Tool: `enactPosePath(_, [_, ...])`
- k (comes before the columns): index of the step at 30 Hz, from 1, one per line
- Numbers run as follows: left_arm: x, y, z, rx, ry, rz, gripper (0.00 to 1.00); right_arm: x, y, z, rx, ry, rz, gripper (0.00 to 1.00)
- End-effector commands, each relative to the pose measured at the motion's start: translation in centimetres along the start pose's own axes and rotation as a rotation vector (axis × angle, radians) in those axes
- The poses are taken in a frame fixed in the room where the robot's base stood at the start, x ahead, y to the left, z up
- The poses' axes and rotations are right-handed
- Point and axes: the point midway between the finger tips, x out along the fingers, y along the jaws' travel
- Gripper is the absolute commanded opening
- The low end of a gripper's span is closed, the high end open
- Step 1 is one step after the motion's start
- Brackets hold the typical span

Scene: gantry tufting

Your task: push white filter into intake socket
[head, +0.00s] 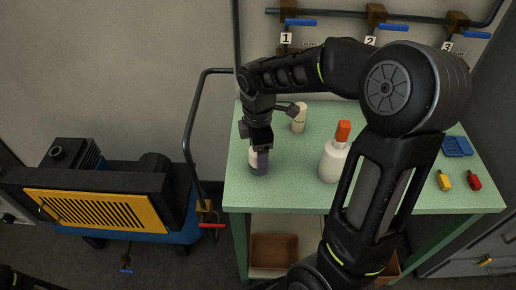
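A small pale cylinder with a grey-purple side (259,168) stands upright on the green bench near its left edge; it may be the white filter. My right gripper (258,146) points down right at its top and hides it; I cannot tell whether the fingers are closed on it. A second cream cylinder (299,122) stands behind, to the right, partly covered by my gripper's side part. A round opening (57,152) on the black block of the machine at left may be the intake socket. My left gripper is not clearly visible.
The green bench (290,194) also holds a white bottle with orange cap (331,163), a blue tray (457,146), a yellow item (444,181) and a red item (474,180). A bent black rail (188,135) stands between machine (95,210) and bench.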

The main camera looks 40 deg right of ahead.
Motion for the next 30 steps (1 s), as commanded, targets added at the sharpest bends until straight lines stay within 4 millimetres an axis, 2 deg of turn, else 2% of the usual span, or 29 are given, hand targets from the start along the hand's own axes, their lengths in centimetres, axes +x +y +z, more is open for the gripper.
enactPosePath(4, [0.01, 0.0, 0.01, 0.0, 0.0, 0.0, 0.36, -0.01, 0.0, 0.01, 0.0, 0.0, 0.0, 0.69])
enactPosePath(28, [0.0, 0.01, 0.0, 0.0, 0.0, 0.0, 0.36, -0.04, 0.0, 0.0, 0.0, 0.0, 0.0, 0.04])
enactPosePath(29, [0.0, 0.01, 0.0, 0.0, 0.0, 0.0, 0.36, -0.04, 0.0, 0.0, 0.0, 0.0, 0.0, 0.45])
enactPosePath(30, [0.0, 0.01, 0.0, 0.0, 0.0, 0.0, 0.36, -0.05, 0.0, 0.0, 0.0, 0.0, 0.0, 0.41])
